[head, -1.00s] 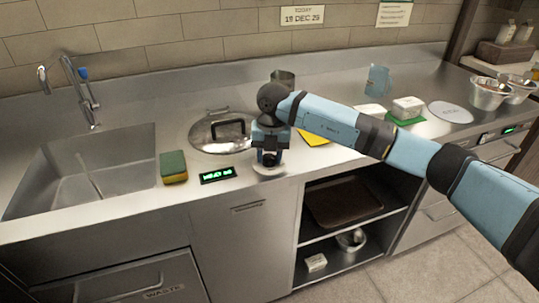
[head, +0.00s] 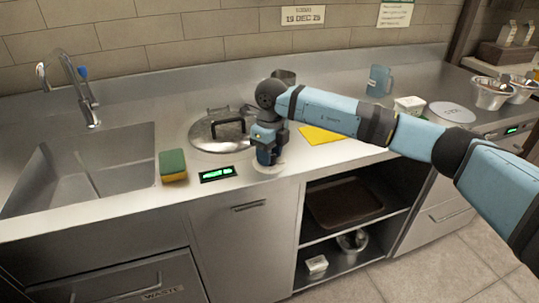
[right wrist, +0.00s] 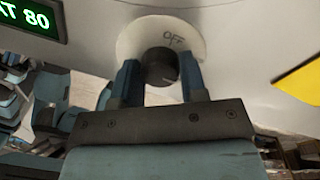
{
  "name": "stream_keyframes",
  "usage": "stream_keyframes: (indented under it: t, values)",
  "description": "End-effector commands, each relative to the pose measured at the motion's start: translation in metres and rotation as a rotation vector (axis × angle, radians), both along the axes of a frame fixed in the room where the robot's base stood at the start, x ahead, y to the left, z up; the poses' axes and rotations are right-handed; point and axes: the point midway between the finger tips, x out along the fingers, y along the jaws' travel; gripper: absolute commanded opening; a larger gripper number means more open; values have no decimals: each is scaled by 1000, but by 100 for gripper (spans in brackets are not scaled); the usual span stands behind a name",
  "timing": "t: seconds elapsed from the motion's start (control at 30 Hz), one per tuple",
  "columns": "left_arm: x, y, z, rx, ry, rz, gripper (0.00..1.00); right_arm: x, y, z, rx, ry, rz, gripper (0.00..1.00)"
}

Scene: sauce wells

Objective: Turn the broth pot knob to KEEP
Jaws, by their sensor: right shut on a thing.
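The broth pot knob is a small dark cylinder (right wrist: 161,68) in the right wrist view, on a pale round dial plate (right wrist: 128,42). The word OFF is legible on the plate, just beyond the knob and slightly right. My right gripper (right wrist: 160,80) is shut on the knob, one blue finger on each side. In the head view my right gripper (head: 268,158) points down at the counter's front edge and hides the knob; the rim of the dial plate (head: 268,169) shows below it. The lidded pot (head: 215,143) is set in the counter behind. My left gripper is not visible.
A green-lit display (head: 217,174) lies left of the knob, and a green and yellow sponge (head: 172,165) farther left by the sink (head: 85,172). A yellow sheet (head: 322,135) lies right of the gripper. An open shelf (head: 345,232) is below.

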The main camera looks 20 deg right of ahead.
Motion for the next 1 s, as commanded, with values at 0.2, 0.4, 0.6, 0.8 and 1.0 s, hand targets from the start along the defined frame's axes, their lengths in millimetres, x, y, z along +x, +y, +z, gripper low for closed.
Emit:
stream_keyframes:
  t: [0.2, 0.4, 0.6, 0.8, 1.0]
  values:
    - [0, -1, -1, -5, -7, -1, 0, 0, 0, 0, 0, -2, 193, 16]
    - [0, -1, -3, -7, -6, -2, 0, 1, 1, 1, 1, -2, 342, 16]
    - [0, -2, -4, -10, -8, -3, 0, 0, 1, 0, 0, -2, 445, 16]
    - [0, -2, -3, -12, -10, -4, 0, 0, 1, 1, 0, -2, 500, 16]
    - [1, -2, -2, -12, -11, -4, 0, 0, 1, 1, 1, -1, 519, 16]
